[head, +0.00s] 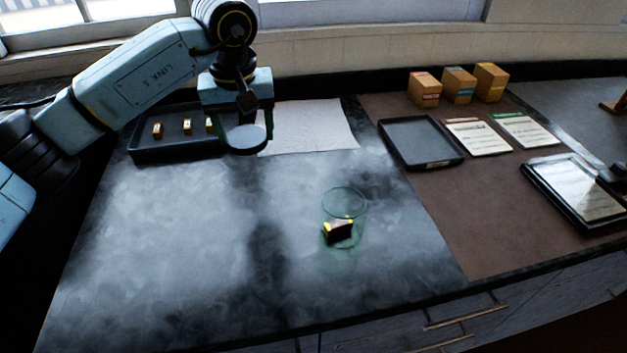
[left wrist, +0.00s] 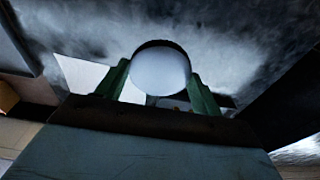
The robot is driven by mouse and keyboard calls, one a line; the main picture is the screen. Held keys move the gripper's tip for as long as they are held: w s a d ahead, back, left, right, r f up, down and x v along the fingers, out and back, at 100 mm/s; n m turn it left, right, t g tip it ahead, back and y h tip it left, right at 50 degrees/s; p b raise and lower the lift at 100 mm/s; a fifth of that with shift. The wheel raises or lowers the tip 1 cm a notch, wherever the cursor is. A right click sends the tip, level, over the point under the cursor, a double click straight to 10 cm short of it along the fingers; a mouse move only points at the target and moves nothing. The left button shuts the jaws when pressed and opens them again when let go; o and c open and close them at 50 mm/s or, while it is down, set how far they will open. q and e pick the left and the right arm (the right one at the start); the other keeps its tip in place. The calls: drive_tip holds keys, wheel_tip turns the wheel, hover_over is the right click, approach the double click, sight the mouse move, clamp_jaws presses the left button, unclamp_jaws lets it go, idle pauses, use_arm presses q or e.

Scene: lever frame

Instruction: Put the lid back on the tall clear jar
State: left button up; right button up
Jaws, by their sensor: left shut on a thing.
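The tall clear jar (head: 343,205) stands upright and open-topped on the grey mottled worktop, right of the middle in the head view. A dark block with yellow edges (head: 338,231) shows through its lower part. My left gripper (head: 246,112) is shut on the round pale lid with a dark rim (head: 246,138), held up and to the left of the jar, apart from it. In the left wrist view the lid (left wrist: 160,70) sits between the two green fingers. My right gripper is not in view.
A black tray (head: 150,154) with small blocks and a white sheet (head: 310,125) lie behind. On the brown mat are an empty dark tray (head: 420,142), cards (head: 477,137), boxes (head: 459,85) and a framed panel (head: 574,190). The worktop around the jar is clear.

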use_arm(q)
drive_tip(key=s+a+f+m, duration=0.1)
drive_tip(key=s+f, duration=0.1)
drive_tip(key=s, duration=0.1)
drive_tip(key=s+a+f+m, duration=0.1)
drive_tip(key=s+a+f, duration=0.1)
drive_tip(key=s+f, duration=0.1)
drive_tip(key=s+a+f+m, duration=0.1)
drive_tip(key=s+f, duration=0.2)
drive_tip(key=s, duration=0.1)
drive_tip(key=shift+a, duration=0.2)
drive_tip(key=shift+s+f, duration=0.1)
drive_tip(key=shift+s, duration=0.1)
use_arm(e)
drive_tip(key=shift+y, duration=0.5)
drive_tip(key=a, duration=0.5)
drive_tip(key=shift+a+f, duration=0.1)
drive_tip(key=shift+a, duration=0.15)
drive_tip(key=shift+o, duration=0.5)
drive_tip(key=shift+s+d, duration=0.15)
use_arm(q)
drive_tip(key=shift+a, duration=0.1)
drive_tip(key=shift+s+a, duration=0.1)
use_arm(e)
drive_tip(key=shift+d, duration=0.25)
